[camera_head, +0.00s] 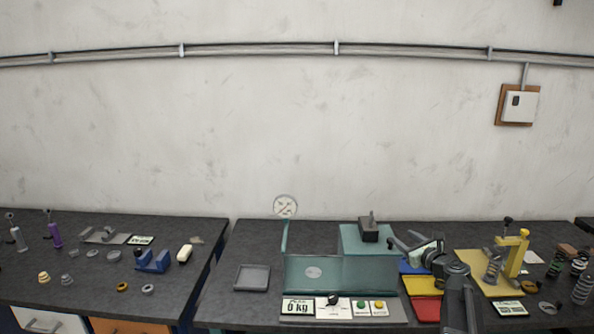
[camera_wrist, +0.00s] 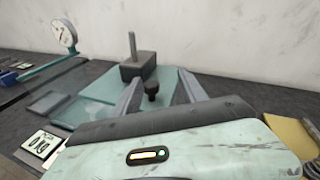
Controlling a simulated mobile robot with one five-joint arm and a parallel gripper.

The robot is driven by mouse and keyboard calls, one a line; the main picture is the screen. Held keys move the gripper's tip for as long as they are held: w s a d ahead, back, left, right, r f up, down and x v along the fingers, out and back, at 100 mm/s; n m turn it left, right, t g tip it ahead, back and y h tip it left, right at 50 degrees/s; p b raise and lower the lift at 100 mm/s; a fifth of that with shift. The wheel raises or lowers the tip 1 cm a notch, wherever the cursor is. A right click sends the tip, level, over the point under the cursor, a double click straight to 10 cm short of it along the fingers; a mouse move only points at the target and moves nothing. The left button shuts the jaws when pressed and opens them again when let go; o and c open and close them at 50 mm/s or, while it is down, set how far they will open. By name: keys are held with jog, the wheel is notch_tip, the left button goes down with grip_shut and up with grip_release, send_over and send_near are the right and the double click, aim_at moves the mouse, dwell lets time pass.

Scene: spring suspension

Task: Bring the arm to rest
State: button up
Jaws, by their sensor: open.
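My arm reaches in from the lower right of the head view, over the right bench. My gripper (camera_head: 398,246) is beside the right side of the teal machine (camera_head: 342,272), above the coloured trays. In the wrist view my gripper (camera_wrist: 160,76) has its two grey fingers spread apart. A black knob (camera_wrist: 151,91) and a dark block with an upright rod (camera_wrist: 134,64) show between and beyond the fingers. No object shows held between the fingers. My pale wrist housing hides much of the lower wrist view.
Blue, yellow and red trays (camera_head: 425,308) lie under my arm. A yellow press (camera_head: 514,256) stands to the right, with springs (camera_head: 581,288) at the far right. A grey tray (camera_head: 252,277) is left of the machine. A gap separates the left bench (camera_head: 200,228).

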jog(key=s+a+f+n+g+y, duration=0.1)
jog(key=s+a+f+n+g, duration=0.3)
jog(key=a, duration=0.5)
jog(key=s+a+f+n+g+y, duration=0.1)
jog(key=a+f+n, duration=0.3)
jog(key=a, duration=0.6)
jog(key=s+a+f+n+g+y, duration=0.25)
jog(key=a+n, duration=0.35)
jog(key=a, duration=0.3)
jog(key=s+a+f+n+g+h, duration=0.1)
jog(key=s+f+n+g+h, duration=0.1)
jog(key=s+f+n+g, duration=0.3)
jog(key=s+a+f+n+h, duration=0.2)
jog(key=s+n, duration=0.2)
jog(key=s, duration=0.3)
jog(key=s+d+f+n+g+h, duration=0.2)
jog(key=s+d+n+g+h, duration=0.1)
jog(key=s+d+n, duration=0.4)
jog(key=shift+s+d+f+n+h, duration=0.45)
jog(key=shift+s+d, duration=0.15)
jog(key=shift+d, duration=0.45)
jog(key=shift+g, duration=0.25)
